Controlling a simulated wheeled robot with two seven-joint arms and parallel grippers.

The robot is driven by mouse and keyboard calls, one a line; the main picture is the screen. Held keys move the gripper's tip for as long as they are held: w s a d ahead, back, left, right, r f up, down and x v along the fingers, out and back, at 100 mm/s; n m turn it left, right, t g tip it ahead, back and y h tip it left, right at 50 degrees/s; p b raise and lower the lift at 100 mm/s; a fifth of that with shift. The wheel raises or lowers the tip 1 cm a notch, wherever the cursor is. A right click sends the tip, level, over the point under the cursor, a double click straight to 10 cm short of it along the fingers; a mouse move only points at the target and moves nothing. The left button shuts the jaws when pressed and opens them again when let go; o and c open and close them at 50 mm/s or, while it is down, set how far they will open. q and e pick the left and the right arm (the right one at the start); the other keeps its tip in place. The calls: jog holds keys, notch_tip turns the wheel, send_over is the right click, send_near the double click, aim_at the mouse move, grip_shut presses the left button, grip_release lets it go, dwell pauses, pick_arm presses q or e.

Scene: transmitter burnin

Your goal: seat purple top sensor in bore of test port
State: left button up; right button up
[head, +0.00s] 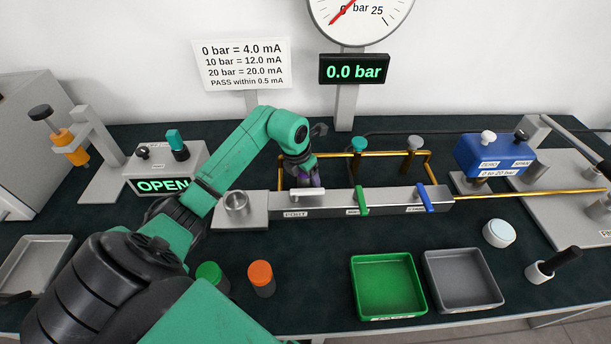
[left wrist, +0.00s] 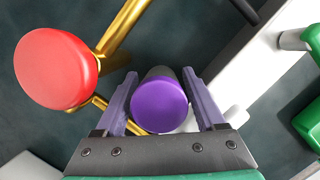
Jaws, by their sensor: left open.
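The purple top sensor (left wrist: 160,103) stands between the two fingers of my left gripper (left wrist: 160,78) in the left wrist view, purple cap toward the camera and a dark grey body beyond it. The fingers are open, one on each side of the cap. In the head view my left gripper (head: 306,178) points down over the left part of the grey manifold (head: 335,200), by the PORT label (head: 296,213). The fingers mostly cover the sensor there. The bore of the test port is hidden, so I cannot tell how deep the sensor sits. My right gripper is out of view.
A white lever (head: 307,193), a green lever (head: 361,200) and a blue lever (head: 426,198) are on the manifold. A red knob (left wrist: 55,70) and brass tubing (left wrist: 122,28) are close to my left fingers. Green (head: 388,286) and grey trays (head: 463,280) lie in front.

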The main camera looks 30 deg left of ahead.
pick_arm(q)
jog(key=shift+w+f, duration=0.15)
jog(key=shift+f, duration=0.2)
grip_shut()
jog(key=shift+r, duration=0.1)
notch_tip(320, 180, up, 20)
jog(key=b, duration=0.1)
